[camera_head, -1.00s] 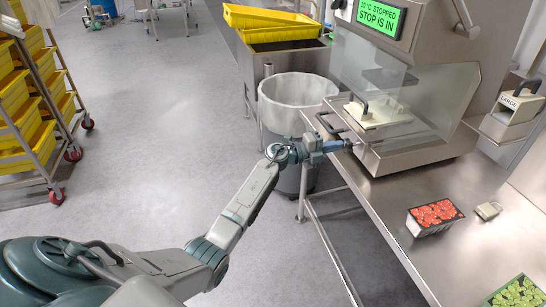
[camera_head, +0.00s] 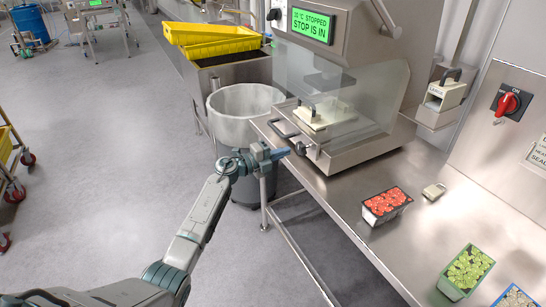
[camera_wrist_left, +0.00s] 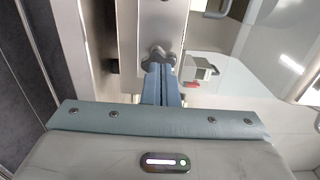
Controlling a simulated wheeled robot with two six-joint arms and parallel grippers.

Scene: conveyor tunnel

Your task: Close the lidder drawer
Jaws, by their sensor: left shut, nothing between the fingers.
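The lidder (camera_head: 345,70) is a steel machine with a clear guard. Its drawer (camera_head: 345,152) sticks out at the front, with a dark bar handle (camera_head: 281,128) and a knob on its front face. A pale block with a black handle (camera_head: 318,115) sits in the drawer. My left gripper (camera_head: 286,153) is shut and empty, its blue fingertips at the drawer front by the knob. In the left wrist view the shut fingers (camera_wrist_left: 161,82) point at the dark star-shaped knob (camera_wrist_left: 158,56); I cannot tell whether they touch. My right gripper is out of view.
The steel bench (camera_head: 330,190) holds a tray of red food (camera_head: 386,204), a small padlock-shaped object (camera_head: 434,191) and green trays (camera_head: 466,271). A lined bin (camera_head: 240,110) stands left of the bench, near my left arm. A red switch (camera_head: 508,102) is on the right panel.

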